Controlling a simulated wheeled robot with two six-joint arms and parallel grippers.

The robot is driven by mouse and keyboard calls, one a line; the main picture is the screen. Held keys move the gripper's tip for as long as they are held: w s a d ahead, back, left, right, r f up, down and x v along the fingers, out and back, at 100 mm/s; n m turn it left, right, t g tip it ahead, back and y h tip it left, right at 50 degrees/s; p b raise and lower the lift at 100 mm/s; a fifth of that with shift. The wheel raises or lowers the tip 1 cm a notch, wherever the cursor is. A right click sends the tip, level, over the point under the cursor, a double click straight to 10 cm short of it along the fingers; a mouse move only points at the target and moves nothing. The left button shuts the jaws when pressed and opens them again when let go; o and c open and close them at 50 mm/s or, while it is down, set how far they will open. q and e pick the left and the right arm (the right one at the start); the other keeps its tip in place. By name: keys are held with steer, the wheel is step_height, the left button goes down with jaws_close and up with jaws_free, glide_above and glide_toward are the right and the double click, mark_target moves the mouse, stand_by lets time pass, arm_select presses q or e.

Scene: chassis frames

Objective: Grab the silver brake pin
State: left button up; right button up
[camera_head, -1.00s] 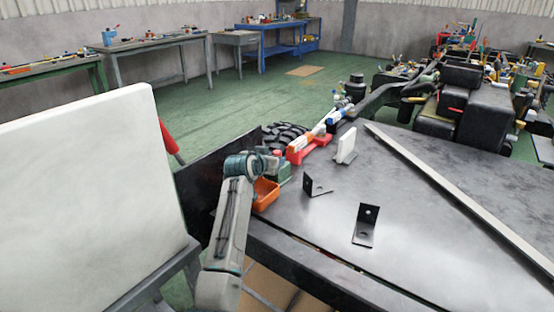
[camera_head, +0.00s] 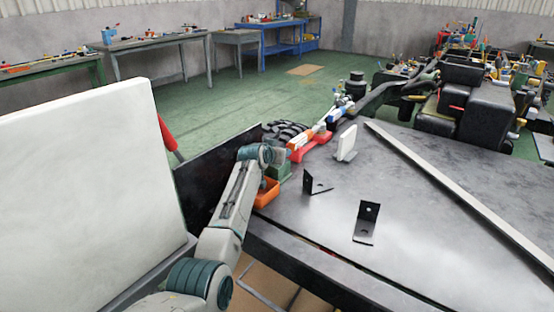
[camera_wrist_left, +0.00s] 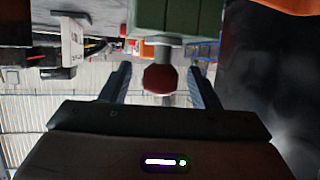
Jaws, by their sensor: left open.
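In the left wrist view, a short silver-grey pin (camera_wrist_left: 163,52) with a dark red rounded head (camera_wrist_left: 160,79) sticks out of a green block (camera_wrist_left: 178,18). My left gripper (camera_wrist_left: 159,70) is open, with one finger on each side of the red head and visible gaps to both. In the head view, my left wrist is beside the green block (camera_head: 284,172) at the table's left edge. The pin and the fingertips are hard to make out there. My right gripper is not in view.
An orange bin (camera_head: 267,194) sits just below my left wrist. A red holder (camera_head: 311,147), a white block (camera_head: 346,143) and two black brackets (camera_head: 316,184) (camera_head: 367,222) stand on the dark table (camera_head: 420,210). A long grey bar (camera_head: 455,197) crosses it. A white panel (camera_head: 85,200) stands left.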

arm_select(q)
steer(key=c, duration=1.1)
